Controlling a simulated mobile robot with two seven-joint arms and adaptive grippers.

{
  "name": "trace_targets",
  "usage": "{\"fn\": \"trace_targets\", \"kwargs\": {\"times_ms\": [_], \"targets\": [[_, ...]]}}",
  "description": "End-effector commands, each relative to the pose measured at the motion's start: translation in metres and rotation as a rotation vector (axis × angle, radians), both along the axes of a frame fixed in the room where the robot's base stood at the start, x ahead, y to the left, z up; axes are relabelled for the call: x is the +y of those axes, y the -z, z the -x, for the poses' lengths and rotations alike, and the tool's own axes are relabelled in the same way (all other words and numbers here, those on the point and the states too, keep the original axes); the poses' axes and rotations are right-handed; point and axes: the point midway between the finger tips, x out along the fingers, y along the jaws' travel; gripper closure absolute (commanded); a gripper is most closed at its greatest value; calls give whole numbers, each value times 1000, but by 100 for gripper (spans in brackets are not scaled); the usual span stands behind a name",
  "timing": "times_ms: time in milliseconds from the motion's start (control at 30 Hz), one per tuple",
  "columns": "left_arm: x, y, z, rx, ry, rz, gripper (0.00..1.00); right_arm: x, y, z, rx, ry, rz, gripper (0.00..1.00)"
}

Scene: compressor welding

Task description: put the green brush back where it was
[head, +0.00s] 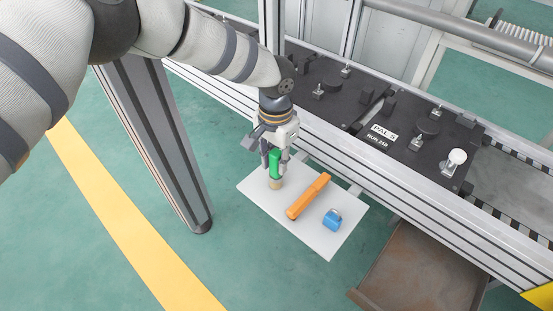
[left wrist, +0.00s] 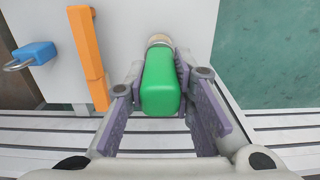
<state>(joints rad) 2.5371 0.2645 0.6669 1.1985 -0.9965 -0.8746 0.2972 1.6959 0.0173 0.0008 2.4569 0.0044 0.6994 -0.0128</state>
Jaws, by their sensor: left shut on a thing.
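The green brush (head: 274,163) has a green handle and a tan lower end. It stands upright over the left part of a white shelf plate (head: 318,239). My left gripper (head: 276,157) points down and is shut on its handle. In the left wrist view the green brush (left wrist: 161,82) lies between the two fingers of my left gripper (left wrist: 162,98). Its lower end is at or just above the plate; I cannot tell whether it touches. My right gripper is not in view.
An orange tool (head: 308,196) and a blue padlock (head: 332,220) lie on the plate to the right of the brush. Behind is a conveyor rail (head: 400,190) with a black pallet (head: 335,105). A grey post (head: 160,140) stands to the left. A rusty tray (head: 415,275) is at lower right.

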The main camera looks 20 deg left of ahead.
Motion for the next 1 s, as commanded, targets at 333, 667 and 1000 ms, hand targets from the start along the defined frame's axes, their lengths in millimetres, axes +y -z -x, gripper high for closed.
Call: {"fn": "trace_targets", "kwargs": {"times_ms": [333, 667, 1000], "targets": [[0, 2, 0, 1, 0, 0, 57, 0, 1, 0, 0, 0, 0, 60], [0, -54, -1, -9, 1, -1, 57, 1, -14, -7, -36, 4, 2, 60], [0, -120, 1, -3, 2, 0, 57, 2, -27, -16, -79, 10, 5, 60]]}}
